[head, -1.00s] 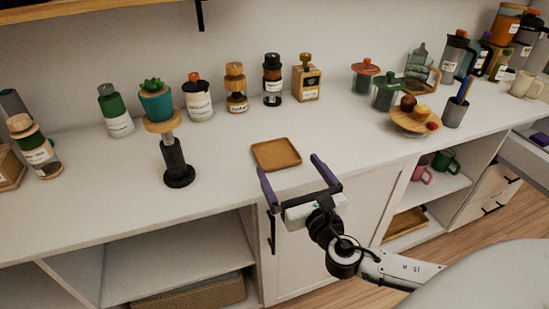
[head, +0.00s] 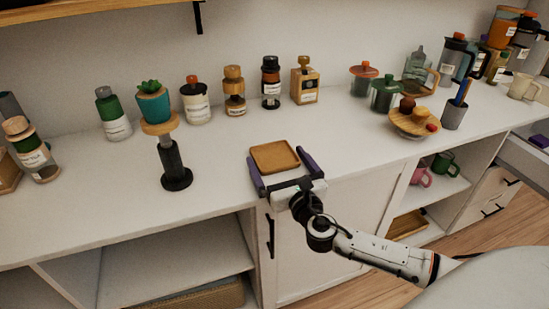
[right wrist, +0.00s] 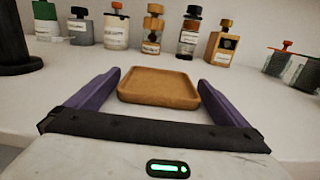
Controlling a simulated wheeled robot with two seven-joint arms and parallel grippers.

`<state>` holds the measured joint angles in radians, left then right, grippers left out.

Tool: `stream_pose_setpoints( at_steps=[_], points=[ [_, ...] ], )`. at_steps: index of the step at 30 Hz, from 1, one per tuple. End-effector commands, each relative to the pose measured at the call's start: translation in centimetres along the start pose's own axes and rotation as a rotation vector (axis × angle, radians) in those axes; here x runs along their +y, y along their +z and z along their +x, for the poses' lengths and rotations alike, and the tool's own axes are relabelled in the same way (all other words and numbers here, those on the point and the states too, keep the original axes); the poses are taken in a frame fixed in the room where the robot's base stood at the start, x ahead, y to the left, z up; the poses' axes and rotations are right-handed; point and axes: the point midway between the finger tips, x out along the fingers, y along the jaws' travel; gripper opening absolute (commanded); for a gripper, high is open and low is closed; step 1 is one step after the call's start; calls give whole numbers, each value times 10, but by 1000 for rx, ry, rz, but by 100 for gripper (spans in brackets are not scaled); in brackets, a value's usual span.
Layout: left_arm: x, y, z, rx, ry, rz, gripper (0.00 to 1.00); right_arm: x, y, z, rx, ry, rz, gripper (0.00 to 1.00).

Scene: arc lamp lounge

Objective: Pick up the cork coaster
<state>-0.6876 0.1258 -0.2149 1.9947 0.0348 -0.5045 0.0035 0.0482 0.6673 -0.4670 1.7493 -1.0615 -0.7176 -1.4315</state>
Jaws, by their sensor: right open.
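The cork coaster (head: 274,156) is a square, tan piece with a raised rim, lying flat on the white counter. In the right wrist view the coaster (right wrist: 158,88) sits ahead, between the two purple fingers. My right gripper (head: 281,163) is open at the coaster's near side, with one finger to its left and one to its right. In the right wrist view the gripper (right wrist: 160,86) shows a gap between each finger and the coaster. It holds nothing. My left gripper is not in view.
A dark stand with a potted succulent (head: 155,105) is left of the coaster. Several bottles and jars, such as a wooden-cased one (head: 305,82), line the back. A wooden bowl (head: 413,123) is to the right. The white counter (head: 225,165) around the coaster is clear.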

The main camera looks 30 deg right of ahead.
Motion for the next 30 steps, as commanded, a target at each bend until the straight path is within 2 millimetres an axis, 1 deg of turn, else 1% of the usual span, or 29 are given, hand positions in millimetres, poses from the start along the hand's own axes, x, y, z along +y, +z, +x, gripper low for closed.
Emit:
stream_pose_setpoints(
  at_steps=[1, 5, 6, 7, 14, 17, 20, 24, 27, 30],
  points=[
    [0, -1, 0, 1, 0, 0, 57, 0, 0, 0, 0, 0, 0, 97],
    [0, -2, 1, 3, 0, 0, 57, 0, 0, 0, 0, 0, 0, 75],
    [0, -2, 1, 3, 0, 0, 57, 0, 0, 0, 0, 0, 0, 68],
    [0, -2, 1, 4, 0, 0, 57, 0, 0, 0, 0, 0, 0, 65],
    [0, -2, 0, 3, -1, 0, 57, 0, 2, 0, -1, -1, 0, 65],
    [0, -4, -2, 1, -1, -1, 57, 0, 11, 0, -2, -1, 1, 65],
    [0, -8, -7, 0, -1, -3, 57, 0, 30, 0, -4, 0, 1, 65],
    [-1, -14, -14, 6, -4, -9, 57, 0, 60, 0, -5, 1, 1, 65],
    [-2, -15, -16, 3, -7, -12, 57, 0, 79, 0, -6, 0, 0, 65],
    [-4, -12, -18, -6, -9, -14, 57, 0, 92, 0, -4, 0, 1, 65]
  ],
)
